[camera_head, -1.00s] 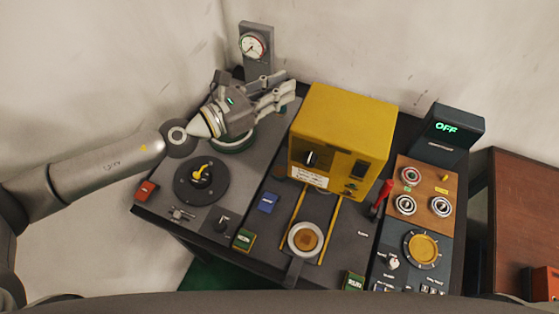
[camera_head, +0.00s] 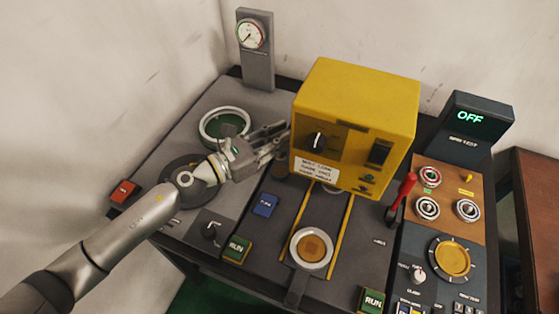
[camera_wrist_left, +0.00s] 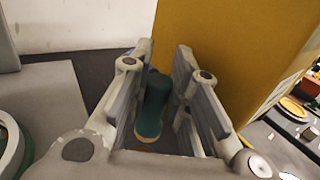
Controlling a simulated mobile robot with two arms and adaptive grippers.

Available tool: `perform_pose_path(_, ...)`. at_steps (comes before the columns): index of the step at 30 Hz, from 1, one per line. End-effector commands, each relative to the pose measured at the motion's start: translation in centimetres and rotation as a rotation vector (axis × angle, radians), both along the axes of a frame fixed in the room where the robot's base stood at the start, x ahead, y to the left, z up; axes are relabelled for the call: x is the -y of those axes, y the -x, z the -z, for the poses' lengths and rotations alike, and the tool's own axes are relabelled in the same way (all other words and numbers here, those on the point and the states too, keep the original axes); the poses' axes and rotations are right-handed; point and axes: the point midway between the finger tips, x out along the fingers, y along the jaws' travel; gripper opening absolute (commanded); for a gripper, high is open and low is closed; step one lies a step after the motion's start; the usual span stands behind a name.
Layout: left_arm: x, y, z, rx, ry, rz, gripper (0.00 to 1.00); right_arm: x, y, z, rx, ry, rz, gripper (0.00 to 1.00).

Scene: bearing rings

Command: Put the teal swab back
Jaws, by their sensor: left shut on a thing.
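My left gripper (camera_head: 283,137) is beside the left face of the yellow machine. In the left wrist view, its fingers (camera_wrist_left: 163,75) are shut on the teal swab (camera_wrist_left: 153,105), a rounded teal piece with a tan rim at its near end. The swab is hidden behind the fingers in the head view. A small dark round holder (camera_head: 281,166) stands just below the fingertips, by the machine's lower left corner. I cannot tell whether the swab touches it. My right gripper is not in view.
The yellow machine (camera_head: 357,110) stands close right of the gripper. A green dish with a pale ring (camera_head: 224,124) and a gauge post (camera_head: 255,55) lie behind left. A blue block (camera_head: 265,205) and a red-handled lever (camera_head: 403,190) are nearby.

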Motion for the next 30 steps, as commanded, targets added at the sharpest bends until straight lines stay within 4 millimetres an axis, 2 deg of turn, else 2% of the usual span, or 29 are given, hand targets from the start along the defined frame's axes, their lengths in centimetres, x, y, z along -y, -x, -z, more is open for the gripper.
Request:
perform_pose_path(1,0.0,0.0,0.9,0.001,0.003,-0.002,0.0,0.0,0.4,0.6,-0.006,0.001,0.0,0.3)
perform_pose_path(4,0.0,0.0,1.5,0.001,0.002,-0.001,0.0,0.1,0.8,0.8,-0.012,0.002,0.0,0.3)
perform_pose_path(13,0.0,0.0,5.4,-0.001,0.003,-0.002,0.0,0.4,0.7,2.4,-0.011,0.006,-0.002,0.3)
perform_pose_path(26,0.0,0.0,6.0,0.003,0.001,0.0,0.0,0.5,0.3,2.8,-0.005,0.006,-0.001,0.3)
perform_pose_path(27,0.0,0.0,6.1,0.002,0.0,0.0,0.19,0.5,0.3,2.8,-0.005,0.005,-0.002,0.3)
perform_pose_path(30,0.0,0.0,5.9,0.002,0.0,0.0,0.32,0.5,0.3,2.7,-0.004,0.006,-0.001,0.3)
